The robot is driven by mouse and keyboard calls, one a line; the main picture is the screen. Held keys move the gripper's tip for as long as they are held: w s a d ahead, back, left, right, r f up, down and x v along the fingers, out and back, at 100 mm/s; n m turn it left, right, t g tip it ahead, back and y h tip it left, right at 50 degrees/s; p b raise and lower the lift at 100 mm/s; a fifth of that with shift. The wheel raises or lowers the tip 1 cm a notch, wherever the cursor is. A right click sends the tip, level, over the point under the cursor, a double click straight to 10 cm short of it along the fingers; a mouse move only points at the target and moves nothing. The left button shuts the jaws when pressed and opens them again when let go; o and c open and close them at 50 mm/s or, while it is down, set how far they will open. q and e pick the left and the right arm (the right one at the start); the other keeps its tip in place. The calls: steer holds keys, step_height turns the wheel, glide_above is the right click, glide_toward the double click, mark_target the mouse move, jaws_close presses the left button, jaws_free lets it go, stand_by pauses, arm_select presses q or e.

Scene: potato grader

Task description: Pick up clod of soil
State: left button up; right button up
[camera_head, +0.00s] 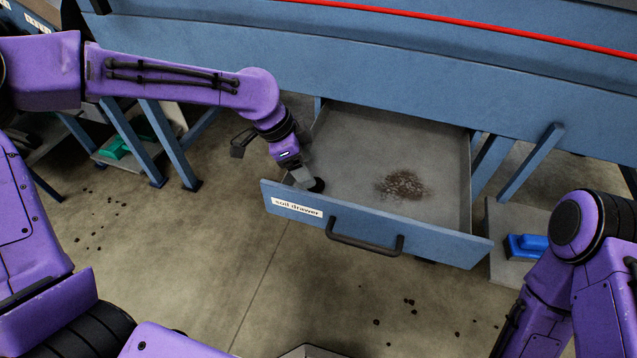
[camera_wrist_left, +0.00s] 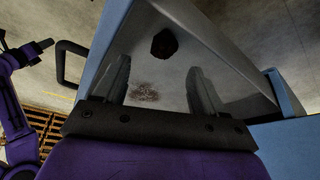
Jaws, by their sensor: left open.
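A dark, rounded clod of soil (camera_head: 318,185) lies in the front left corner of the open soil drawer (camera_head: 345,150). It also shows in the left wrist view (camera_wrist_left: 163,43). My left gripper (camera_head: 307,178) reaches down into that corner, close to the clod and partly in front of it. In the left wrist view its two fingers (camera_wrist_left: 160,68) are apart with nothing held, and the clod appears just beyond the fingertips. I cannot tell whether they touch it. A purple arm with a dark end at the left of the wrist view may be my right one; its jaws are unclear.
Loose brown soil (camera_head: 402,185) lies in the drawer's middle. The drawer front (camera_head: 290,205) has a dark handle (camera_head: 362,240). The blue machine frame (camera_head: 420,60) stands above the drawer. Dark crumbs lie on the floor. A blue object (camera_head: 527,247) sits at right.

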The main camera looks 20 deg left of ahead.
arm_select(q)
steer(key=x, duration=0.2)
steer(key=b+x, duration=0.1)
steer(key=x, duration=0.3)
steer(key=shift+w+a+f+b, duration=0.15)
steer(key=shift+w+a+b, duration=0.1)
steer(key=shift+b, duration=0.15)
steer(key=shift+d, duration=0.1)
steer(key=c, duration=1.1)
steer(key=shift+c, duration=0.2)
